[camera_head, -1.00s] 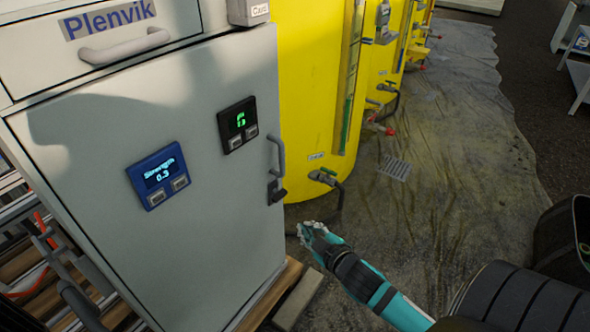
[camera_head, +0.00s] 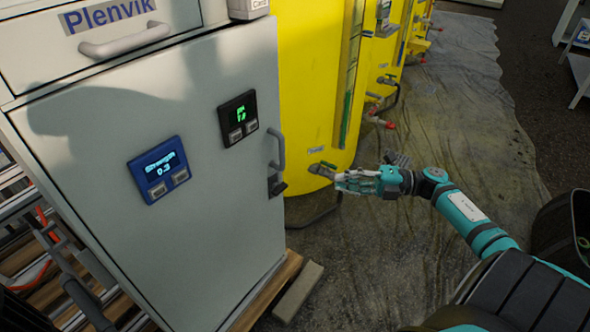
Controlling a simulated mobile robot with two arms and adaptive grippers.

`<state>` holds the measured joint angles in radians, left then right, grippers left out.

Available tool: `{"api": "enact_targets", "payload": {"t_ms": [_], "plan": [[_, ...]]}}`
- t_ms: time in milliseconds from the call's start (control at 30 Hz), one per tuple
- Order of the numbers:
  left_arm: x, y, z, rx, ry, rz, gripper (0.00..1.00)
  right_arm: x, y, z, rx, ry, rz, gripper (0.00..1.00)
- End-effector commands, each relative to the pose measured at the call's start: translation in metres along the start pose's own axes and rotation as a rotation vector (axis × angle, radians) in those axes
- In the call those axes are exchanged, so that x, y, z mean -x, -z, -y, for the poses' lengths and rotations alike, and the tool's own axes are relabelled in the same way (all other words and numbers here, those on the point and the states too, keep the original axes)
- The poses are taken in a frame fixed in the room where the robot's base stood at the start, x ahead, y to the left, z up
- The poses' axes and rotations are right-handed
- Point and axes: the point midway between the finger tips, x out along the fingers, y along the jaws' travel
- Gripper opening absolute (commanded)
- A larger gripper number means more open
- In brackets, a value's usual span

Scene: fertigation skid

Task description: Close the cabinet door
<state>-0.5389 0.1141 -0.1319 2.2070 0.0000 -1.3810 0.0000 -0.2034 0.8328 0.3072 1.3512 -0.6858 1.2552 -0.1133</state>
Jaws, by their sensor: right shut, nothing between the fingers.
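The grey cabinet door (camera_head: 90,130) fills the left of the head view. It carries a blue display panel (camera_head: 159,168), a small black panel with green digits (camera_head: 238,117), a vertical handle (camera_head: 279,150) and a dark latch (camera_head: 277,185) on its right edge. My left gripper is not in view.
Yellow tanks (camera_head: 312,90) with valves and red-handled taps stand right behind the cabinet. A drawer with a handle (camera_head: 125,40) and a nameplate is above the door. A wooden base (camera_head: 265,292) and grey block (camera_head: 298,292) sit below.

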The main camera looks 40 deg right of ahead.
Motion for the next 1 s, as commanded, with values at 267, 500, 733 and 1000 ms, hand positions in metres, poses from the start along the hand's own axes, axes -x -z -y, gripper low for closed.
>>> {"api": "enact_targets", "payload": {"t_ms": [267,500,733,1000], "plan": [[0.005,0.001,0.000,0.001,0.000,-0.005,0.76,-0.052,0.001,-0.002,0.002,-0.007,-0.003,0.00],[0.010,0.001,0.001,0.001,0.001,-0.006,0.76,-0.101,-0.002,-0.001,0.002,-0.008,0.000,0.00],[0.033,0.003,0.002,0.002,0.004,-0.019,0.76,-0.118,-0.023,0.000,0.000,-0.004,0.003,0.00],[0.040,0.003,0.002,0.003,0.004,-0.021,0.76,-0.124,-0.028,0.000,-0.002,-0.003,0.001,0.00]]}}
